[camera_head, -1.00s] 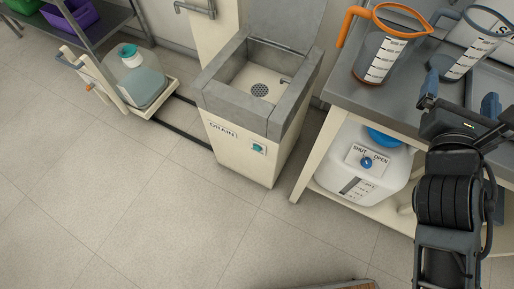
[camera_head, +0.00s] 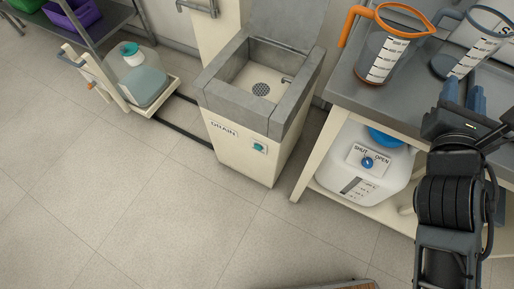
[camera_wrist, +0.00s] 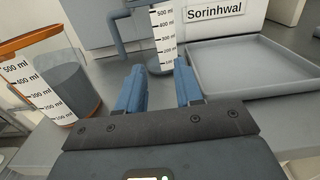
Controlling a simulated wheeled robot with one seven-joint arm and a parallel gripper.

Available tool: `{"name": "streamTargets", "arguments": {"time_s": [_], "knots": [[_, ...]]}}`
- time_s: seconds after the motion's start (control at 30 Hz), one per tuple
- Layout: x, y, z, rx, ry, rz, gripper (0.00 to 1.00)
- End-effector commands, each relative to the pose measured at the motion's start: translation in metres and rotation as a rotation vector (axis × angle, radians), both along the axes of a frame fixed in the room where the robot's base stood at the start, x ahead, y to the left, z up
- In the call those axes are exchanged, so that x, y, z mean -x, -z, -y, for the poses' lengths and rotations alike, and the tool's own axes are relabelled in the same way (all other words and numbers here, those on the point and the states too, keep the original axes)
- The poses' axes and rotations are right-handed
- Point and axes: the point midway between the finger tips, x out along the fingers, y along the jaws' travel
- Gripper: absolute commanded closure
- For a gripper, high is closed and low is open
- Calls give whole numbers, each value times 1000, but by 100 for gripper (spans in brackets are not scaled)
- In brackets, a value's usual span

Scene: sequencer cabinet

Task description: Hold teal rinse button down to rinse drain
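The teal rinse button (camera_head: 259,148) is on a small plate on the front of the cream drain cabinet (camera_head: 238,152), right of the DRAIN label (camera_head: 224,129). The grey sink basin (camera_head: 298,108) on top has a round perforated drain (camera_head: 261,89) and looks empty. My gripper (camera_head: 463,86) is over the bench at the right, well away from the button. Its blue fingers are partly open with a clear gap in the wrist view (camera_wrist: 159,68), and hold nothing. The button is outside the wrist view.
An orange-rimmed jug (camera_head: 385,50) and a blue-rimmed jug (camera_head: 460,58) stand on the bench (camera_head: 345,90). A white container (camera_head: 350,180) with a SHUT/OPEN knob sits beneath. A tray (camera_wrist: 250,70) lies right of my fingers. Left, a trolley (camera_head: 165,95) carries a bottle. Floor before the drain is clear.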

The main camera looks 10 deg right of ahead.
Motion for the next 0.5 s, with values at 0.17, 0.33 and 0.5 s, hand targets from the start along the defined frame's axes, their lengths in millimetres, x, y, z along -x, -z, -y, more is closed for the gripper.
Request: {"name": "streamTargets", "arguments": {"time_s": [0.17,0.33,0.5], "knots": [[0,0,0,0,0,0,82],[0,0,0,0,0,0,99],[0,0,0,0,0,0,100]]}}
